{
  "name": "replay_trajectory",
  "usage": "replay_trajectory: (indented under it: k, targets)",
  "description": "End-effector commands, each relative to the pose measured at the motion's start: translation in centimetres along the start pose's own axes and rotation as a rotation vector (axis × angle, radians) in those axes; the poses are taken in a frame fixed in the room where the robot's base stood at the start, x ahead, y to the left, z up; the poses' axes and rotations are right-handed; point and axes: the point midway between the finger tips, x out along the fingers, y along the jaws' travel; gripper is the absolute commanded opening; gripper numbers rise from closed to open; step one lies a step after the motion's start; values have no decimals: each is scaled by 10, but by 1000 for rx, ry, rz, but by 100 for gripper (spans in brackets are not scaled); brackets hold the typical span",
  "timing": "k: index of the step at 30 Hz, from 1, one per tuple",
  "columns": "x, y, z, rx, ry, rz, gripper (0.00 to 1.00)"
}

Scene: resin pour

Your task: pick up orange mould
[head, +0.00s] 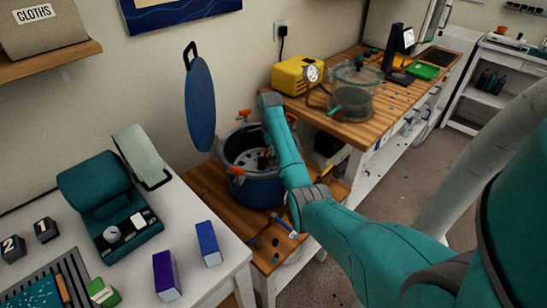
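I cannot make out an orange mould for certain. A blue open pot (258,190) stands on a low wooden bench, with small orange parts around its rim that look like clamp knobs. My teal arm reaches from the lower right over the right side of the pot. My gripper (266,158) appears as a small dark shape inside the pot's opening, partly hidden by my arm. Its fingers are too small and dark to tell whether they hold anything.
A blue oval lid (199,101) stands upright behind the pot. A white table (205,282) at left holds a teal machine (108,205), purple box (166,275) and blue box (208,243). A wooden counter (388,118) at the back right holds a yellow pump (292,76) and glass chamber (354,92).

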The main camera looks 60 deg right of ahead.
Motion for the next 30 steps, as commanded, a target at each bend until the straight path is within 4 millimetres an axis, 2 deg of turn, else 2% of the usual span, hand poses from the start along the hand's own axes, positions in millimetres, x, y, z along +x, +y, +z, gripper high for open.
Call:
replay_trajectory:
  k: [8, 16, 25, 30]
  targets:
    - [6, 2, 1, 1, 0, -1, 88]
    - [6, 2, 1, 1, 0, 0, 22]
    - [3, 1, 1, 1, 0, -1, 22]
    - [-18, -6, -2, -3, 0, -3, 22]
